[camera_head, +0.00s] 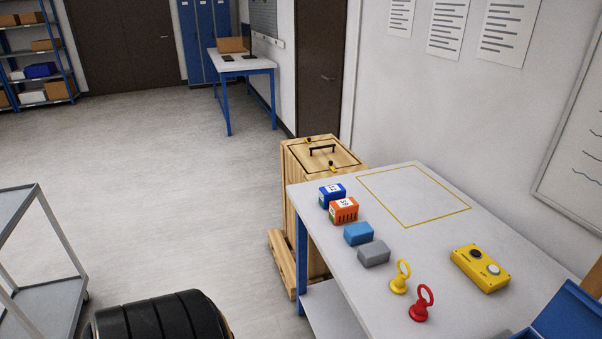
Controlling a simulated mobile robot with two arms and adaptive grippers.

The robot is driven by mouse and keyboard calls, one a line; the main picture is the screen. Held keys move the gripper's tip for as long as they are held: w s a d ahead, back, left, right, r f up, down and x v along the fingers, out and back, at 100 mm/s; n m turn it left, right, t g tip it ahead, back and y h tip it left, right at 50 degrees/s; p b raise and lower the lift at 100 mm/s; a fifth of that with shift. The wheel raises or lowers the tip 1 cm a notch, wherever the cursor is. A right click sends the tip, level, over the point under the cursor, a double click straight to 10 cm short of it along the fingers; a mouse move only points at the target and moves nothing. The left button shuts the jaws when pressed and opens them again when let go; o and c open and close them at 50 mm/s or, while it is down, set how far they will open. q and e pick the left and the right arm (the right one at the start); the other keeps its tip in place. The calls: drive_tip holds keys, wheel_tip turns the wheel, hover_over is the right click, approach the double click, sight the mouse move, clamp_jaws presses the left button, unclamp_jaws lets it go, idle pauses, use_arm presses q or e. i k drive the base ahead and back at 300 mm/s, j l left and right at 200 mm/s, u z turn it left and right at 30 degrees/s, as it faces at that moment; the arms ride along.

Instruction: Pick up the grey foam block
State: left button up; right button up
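The grey foam block (373,253) lies on the white table (345,281) at the right, near the table's left edge. A blue block (358,233) lies just behind it, with a small gap or none; I cannot tell which. Nothing is on top of the grey block. Neither my left nor my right gripper shows in the head view.
Behind the blocks are an orange box (344,210) and a blue box (332,194). A yellow ring-handled piece (399,279) and a red one (421,304) stand in front. A yellow button box (480,268) is at right. The yellow-outlined square (413,195) is empty.

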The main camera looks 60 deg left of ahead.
sight(378, 252)
drive_tip(key=u, duration=1.25)
